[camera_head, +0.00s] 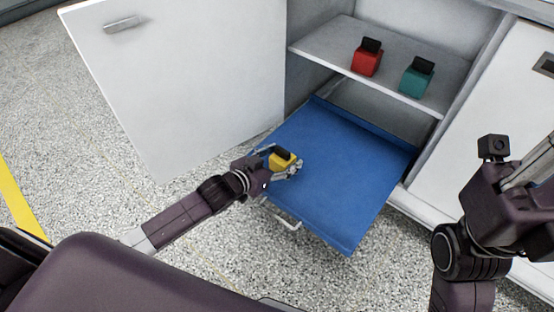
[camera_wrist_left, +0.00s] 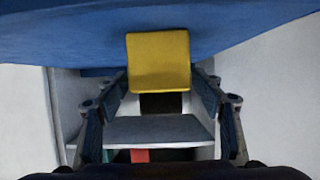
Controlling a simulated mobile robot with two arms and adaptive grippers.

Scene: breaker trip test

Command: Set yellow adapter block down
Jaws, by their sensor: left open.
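The yellow adapter block (camera_head: 281,161), with a black top part, is upright at the left side of the blue pull-out tray (camera_head: 340,180) in the head view. It appears to rest on the tray surface. My left gripper (camera_head: 285,158) is open around it, one finger on each side. In the left wrist view, which looks upside down, the yellow block (camera_wrist_left: 158,62) lies between the spread fingers against the blue tray (camera_wrist_left: 60,40). Whether a fingertip touches it is hard to tell. My right arm shows at the right of the head view; its gripper is out of frame.
A red block (camera_head: 366,58) and a teal block (camera_head: 416,78) stand on the grey shelf (camera_head: 330,42) above the tray. The open white door (camera_head: 190,90) stands left of the tray. The tray's middle and right are clear. A handle (camera_head: 285,218) is on its front.

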